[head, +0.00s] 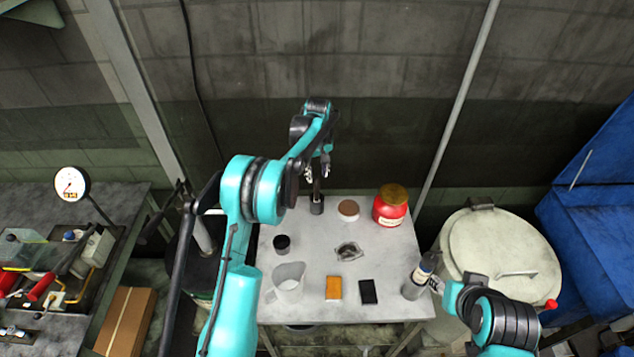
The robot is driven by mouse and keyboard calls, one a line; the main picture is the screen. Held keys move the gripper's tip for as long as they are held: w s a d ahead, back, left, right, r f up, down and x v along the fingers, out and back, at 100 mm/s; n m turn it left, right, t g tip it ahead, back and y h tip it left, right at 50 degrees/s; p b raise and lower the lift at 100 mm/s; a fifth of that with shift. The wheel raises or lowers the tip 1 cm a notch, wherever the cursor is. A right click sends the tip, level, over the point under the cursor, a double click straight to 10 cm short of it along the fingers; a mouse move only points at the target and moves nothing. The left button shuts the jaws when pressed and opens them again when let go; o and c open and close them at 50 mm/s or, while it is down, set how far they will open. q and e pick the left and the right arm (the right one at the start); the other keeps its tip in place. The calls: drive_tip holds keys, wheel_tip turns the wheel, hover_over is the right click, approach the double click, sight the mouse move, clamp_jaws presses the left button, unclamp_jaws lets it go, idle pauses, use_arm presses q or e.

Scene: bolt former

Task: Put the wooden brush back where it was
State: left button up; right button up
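I cannot tell for sure which thing is the wooden brush. A thin dark upright piece stands in or on a small dark cylinder (317,207) at the back of the grey table (300,240). My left gripper (317,175) points down right over it, fingers around or beside its top; whether they grip it is too small to tell. An orange-brown block (334,288) and a black block (368,291) lie near the front. My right gripper (437,284) is at the table's right edge, close beside a grey bottle (413,290); its fingers are partly hidden.
On the table are a red jar (390,207), a round tan-topped piece (348,210), a black jar (282,244), a clear jug (288,281) and a small tray (349,251). A lidded drum (495,245) stands right. The table's middle has some free room.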

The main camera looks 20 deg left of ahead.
use_arm(q)
wheel_tip(320, 180, up, 3)
drive_tip(key=shift+r, duration=0.1)
drive_tip(key=s+d+r+m+t, duration=0.2)
drive_tip(key=s+r+m+t, duration=0.15)
drive_tip(key=s+r, duration=1.2)
drive_tip(key=s+f+m+t, duration=0.1)
drive_tip(key=s+f+m, duration=0.1)
drive_tip(key=s, duration=0.8)
drive_tip(key=s+f+m+t, duration=0.2)
drive_tip(key=s+m, duration=0.1)
drive_tip(key=s, duration=0.8)
drive_tip(key=shift+d+f, duration=0.3)
drive_tip(key=shift+d, duration=0.05)
drive_tip(key=shift+s, duration=0.15)
